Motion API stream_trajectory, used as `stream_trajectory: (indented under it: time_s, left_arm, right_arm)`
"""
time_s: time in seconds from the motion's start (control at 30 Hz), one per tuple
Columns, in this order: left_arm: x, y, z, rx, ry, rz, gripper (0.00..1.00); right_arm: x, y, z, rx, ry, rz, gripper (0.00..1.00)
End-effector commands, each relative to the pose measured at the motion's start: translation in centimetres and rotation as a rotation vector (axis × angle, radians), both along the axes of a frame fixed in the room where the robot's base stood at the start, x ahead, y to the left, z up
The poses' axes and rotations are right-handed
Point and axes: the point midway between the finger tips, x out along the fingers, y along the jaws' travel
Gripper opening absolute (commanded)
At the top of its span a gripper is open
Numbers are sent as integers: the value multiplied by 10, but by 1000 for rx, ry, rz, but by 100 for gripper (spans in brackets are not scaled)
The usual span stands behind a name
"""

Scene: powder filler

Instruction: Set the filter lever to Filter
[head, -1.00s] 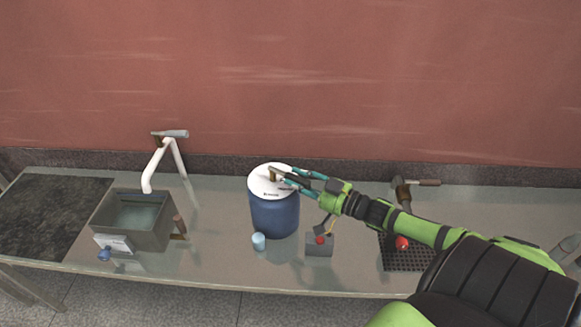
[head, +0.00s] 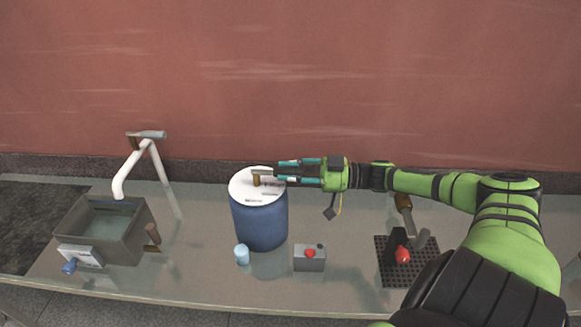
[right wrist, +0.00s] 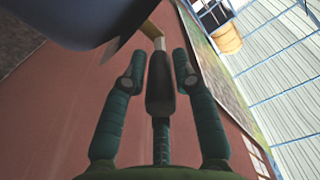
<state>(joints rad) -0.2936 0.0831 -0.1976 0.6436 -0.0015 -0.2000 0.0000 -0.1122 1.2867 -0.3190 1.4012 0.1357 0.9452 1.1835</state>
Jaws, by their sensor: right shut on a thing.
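The blue drum (head: 260,222) with a white lid (head: 243,188) stands near the middle of the table. The filter lever (head: 257,179) sits on the lid, with a brown pivot and a grey handle pointing right. Small dark labels on the lid are too small to read. My right gripper (head: 279,175) reaches in from the right, level with the lid top, and is shut on the lever's handle. In the right wrist view, the lever's brass-coloured part (right wrist: 153,33) shows just beyond the fingers (right wrist: 160,68), beside the dark drum edge (right wrist: 65,22). My left gripper is not in view.
A light blue cup (head: 242,254) and a grey box with a red button (head: 310,259) stand in front of the drum. A grey sink basin (head: 130,240) and white pipe (head: 124,178) are at left. A black perforated mat (head: 392,274) lies at right. A red wall is behind.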

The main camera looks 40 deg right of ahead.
Motion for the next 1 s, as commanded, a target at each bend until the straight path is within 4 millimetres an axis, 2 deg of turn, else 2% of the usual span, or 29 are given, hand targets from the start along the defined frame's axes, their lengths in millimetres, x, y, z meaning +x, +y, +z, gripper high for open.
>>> stream_trajectory:
  time_s: [0.2, 0.4, 0.43, 0.47, 0.7, 0.8, 1.0]
  left_arm:
    - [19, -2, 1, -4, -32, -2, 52]
    - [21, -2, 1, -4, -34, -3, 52]
    - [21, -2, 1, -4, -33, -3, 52]
    - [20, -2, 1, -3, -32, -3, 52]
    - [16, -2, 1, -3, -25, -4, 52]
    - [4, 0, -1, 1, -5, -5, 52]
    - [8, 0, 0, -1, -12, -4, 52]
  right_arm:
    - [0, 0, -1, -2, 2, 4, 0]
    - [0, 1, -1, -1, 2, 5, 0]
    - [0, 1, -1, -1, 2, 5, 32]
    - [0, 1, -1, -1, 2, 5, 39]
    - [0, 1, -1, 1, 1, 5, 39]
    - [-1, 0, -1, 0, 1, 5, 39]
    - [-13, -12, -3, -2, 7, 3, 39]
